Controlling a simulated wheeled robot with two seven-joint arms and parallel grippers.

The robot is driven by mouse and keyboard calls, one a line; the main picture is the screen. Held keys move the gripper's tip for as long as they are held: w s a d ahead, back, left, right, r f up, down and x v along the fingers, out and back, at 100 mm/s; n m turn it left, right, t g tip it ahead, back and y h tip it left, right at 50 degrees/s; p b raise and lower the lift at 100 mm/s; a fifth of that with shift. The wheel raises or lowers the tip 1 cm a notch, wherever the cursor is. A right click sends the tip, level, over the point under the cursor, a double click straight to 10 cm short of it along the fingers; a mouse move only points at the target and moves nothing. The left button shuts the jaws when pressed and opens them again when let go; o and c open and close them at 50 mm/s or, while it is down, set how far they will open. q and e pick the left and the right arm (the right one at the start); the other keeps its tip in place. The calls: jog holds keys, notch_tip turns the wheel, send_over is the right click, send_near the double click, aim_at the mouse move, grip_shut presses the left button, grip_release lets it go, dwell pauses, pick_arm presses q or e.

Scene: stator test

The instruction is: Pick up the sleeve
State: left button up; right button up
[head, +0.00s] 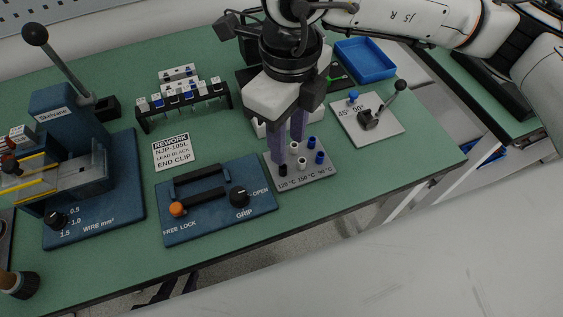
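A grey rack plate (318,178) labelled 120 °C, 150 °C and 90 °C holds small upright sleeves. A black sleeve (283,170) stands at the 120 °C label, white sleeves (302,162) in the middle, and blue sleeves (320,158) at the 90 °C side. My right gripper (288,142) points down over the rack's left part. Its two purple fingers are apart, with a gap between them, close to the black and white sleeves. The fingers and wrist hide part of the rack's back; whether they touch a sleeve is unclear. My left gripper is not in view.
A blue GRIP fixture (218,220) is left of the rack, and a lever plate (385,130) right of it. A blue tray (364,61) and a connector rack (183,106) stand behind. A blue wire machine (92,190) fills the left. The table's front edge is close.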

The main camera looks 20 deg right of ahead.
aim_at(283, 170)
jog(key=shift+s+a+f+p, duration=0.1)
jog(key=shift+a+f+p, duration=0.15)
jog(key=shift+f, duration=1.45)
jog(key=shift+a+f+p, duration=0.15)
jog(key=shift+a+f, duration=0.05)
jog(key=shift+f, duration=1.45)
grip_shut()
